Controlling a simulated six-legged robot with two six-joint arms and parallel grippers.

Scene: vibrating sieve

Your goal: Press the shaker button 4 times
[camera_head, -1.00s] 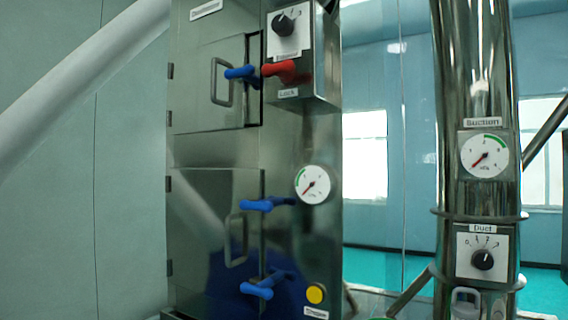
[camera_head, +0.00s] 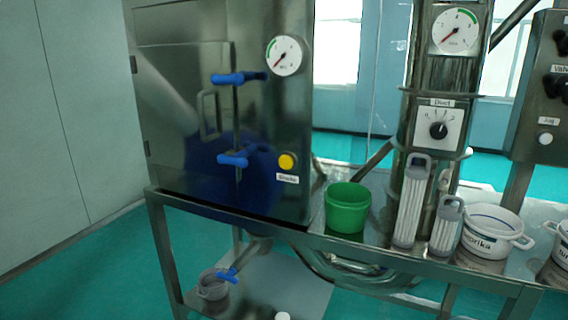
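The shaker button is a round yellow button (camera_head: 287,161) low on the right-hand face of the steel cabinet (camera_head: 205,30). A small white label (camera_head: 287,179) sits just below it, too blurred to read surely. The button's face is fully visible and nothing touches it. Neither of my grippers shows in the head view, so I cannot see whether they are open or shut.
The cabinet stands on a steel table (camera_head: 345,256). A green bucket (camera_head: 347,208), grey filter cartridges (camera_head: 411,205) and a white paprika pot (camera_head: 491,234) stand to its right. Blue handles (camera_head: 232,159) stick out from the cabinet. A gauge (camera_head: 284,56) is above the button.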

